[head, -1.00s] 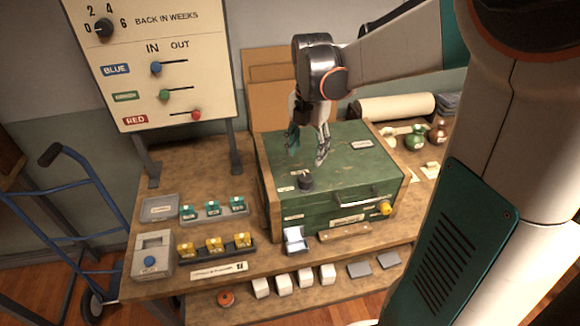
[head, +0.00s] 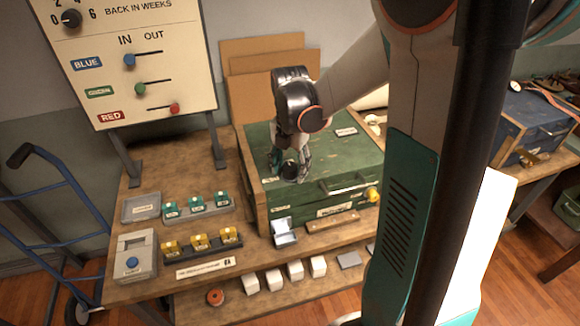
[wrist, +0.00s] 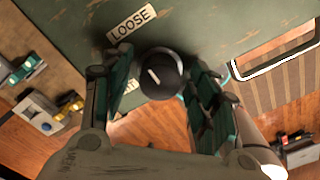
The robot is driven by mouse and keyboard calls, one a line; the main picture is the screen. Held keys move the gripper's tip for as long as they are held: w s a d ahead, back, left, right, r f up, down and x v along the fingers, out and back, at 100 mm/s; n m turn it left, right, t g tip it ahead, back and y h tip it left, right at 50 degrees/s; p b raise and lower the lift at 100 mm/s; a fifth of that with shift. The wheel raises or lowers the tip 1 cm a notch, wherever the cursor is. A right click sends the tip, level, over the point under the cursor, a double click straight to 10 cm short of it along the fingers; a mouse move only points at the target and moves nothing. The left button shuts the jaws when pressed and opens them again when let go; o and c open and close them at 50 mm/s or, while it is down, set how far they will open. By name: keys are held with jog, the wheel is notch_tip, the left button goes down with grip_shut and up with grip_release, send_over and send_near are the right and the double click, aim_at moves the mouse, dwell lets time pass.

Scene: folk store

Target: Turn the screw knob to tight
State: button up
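The black screw knob (head: 290,168) stands on the top of the green box (head: 335,155). In the wrist view the knob (wrist: 161,74) is round, with a pale pointer line running diagonally up to the left. A label reading LOOSE (wrist: 131,23) lies beyond it; another label beside the knob is mostly hidden. My gripper (wrist: 160,85) is open, with one finger on each side of the knob. A gap shows on the left; the right finger is close to the knob, and I cannot tell if it touches. In the head view my gripper (head: 290,170) reaches down around the knob.
A yellow knob (head: 373,195) and a handle (head: 350,186) are on the box's front. Green blocks (head: 196,204) and yellow blocks (head: 200,242) sit in trays at left. A slider board (head: 130,70) stands behind. A blue box (head: 535,120) is at the right.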

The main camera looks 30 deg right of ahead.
jog(key=c, duration=1)
